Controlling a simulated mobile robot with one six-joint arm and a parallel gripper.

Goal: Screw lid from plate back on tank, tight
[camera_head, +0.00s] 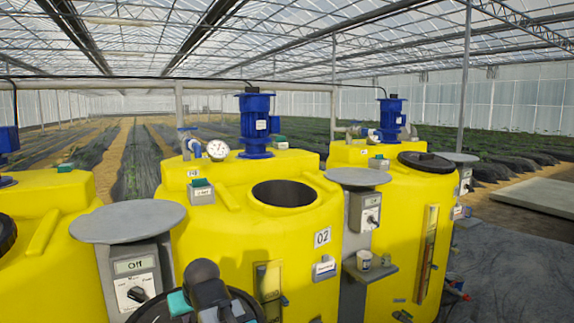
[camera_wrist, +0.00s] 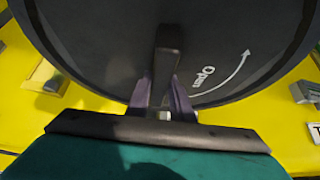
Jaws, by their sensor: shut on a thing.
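The black round lid (camera_wrist: 90,50) fills the top of the wrist view, with the word "Open" and a curved arrow on it. My gripper (camera_wrist: 162,100) is shut on the lid's raised grip bar (camera_wrist: 168,50). In the head view the lid's dark rim (camera_head: 248,304) shows at the bottom, partly hidden behind my arm. The lid is apart from the open round mouth (camera_head: 284,193) of the yellow tank labelled 02 (camera_head: 225,240), lower in the picture and to its left. The grey round plate (camera_head: 128,220) left of tank 02 is empty.
A second grey plate (camera_head: 358,178) stands right of tank 02, above a control box (camera_head: 364,212). The right yellow tank (camera_head: 400,240) carries a black lid (camera_head: 426,162). A blue pump (camera_head: 255,125) and a gauge (camera_head: 218,150) stand behind the mouth.

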